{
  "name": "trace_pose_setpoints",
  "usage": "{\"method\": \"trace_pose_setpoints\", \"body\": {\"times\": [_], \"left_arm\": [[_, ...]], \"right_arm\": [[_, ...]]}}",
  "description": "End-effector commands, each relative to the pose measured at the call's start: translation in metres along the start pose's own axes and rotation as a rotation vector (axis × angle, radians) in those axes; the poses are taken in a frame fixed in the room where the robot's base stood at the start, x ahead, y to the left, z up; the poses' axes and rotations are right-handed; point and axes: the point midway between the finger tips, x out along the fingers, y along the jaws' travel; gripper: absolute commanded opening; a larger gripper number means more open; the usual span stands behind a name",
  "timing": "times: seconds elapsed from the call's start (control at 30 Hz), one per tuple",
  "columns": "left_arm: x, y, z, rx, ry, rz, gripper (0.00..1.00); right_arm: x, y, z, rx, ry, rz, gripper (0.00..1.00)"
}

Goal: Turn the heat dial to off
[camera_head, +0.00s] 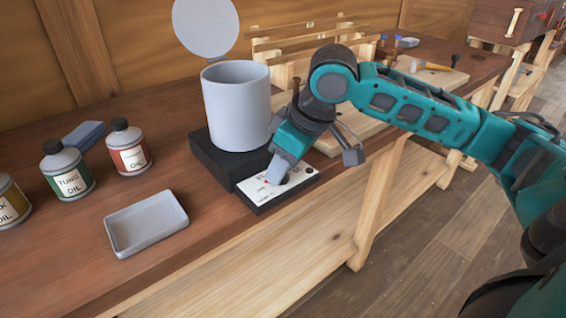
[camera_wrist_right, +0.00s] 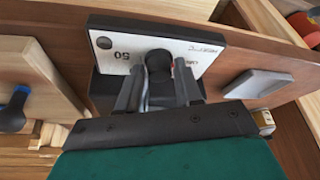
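The heat dial (camera_wrist_right: 158,60) is a dark round knob on a white control plate (camera_wrist_right: 108,44) marked "50", with other print. In the head view this plate (camera_head: 258,192) is on the front of a black heater base (camera_head: 212,160), and my gripper hides most of the dial. My right gripper (camera_head: 273,172) reaches down onto the plate from above. In the right wrist view its two fingers (camera_wrist_right: 159,72) stand close on either side of the dial and seem shut on it. Which mark the dial points to is hidden. My left gripper is out of view.
A grey pot (camera_head: 236,105) stands on the heater base, its round lid (camera_head: 205,25) raised behind. A grey tray (camera_head: 146,222) and several oil bottles, including a red-labelled one (camera_head: 129,148), are to the left. Wooden racks stand behind my right gripper. The bench front edge is close to the plate.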

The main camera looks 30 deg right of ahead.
Motion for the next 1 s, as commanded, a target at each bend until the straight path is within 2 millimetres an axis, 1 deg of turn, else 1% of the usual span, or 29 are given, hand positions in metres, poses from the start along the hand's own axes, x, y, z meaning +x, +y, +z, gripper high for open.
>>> {"method": "trace_pose_setpoints", "body": {"times": [0.03,0.07,0.33,0.47,0.63,0.73,0.9,1.0], "left_arm": [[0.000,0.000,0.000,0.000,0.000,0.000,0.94],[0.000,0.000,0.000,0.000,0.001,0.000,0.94],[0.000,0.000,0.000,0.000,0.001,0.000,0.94],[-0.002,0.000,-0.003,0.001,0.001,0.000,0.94],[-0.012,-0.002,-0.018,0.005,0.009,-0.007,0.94],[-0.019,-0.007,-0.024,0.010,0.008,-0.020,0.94],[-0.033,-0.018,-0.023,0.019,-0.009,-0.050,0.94],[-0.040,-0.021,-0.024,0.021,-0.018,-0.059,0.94]], "right_arm": [[0.000,0.000,0.000,0.000,0.000,0.000,0.29],[0.000,0.000,0.000,0.000,0.000,0.000,0.27],[0.000,0.000,0.000,0.000,0.000,0.000,0.01],[-0.002,0.000,0.000,-0.005,-0.001,-0.003,0.00],[-0.006,0.001,-0.002,-0.068,-0.005,-0.031,0.00],[-0.007,0.001,-0.002,-0.126,-0.007,-0.056,0.00],[-0.007,0.002,-0.003,-0.226,-0.005,-0.098,0.00],[-0.006,0.002,-0.003,-0.283,-0.004,-0.121,0.00]]}}
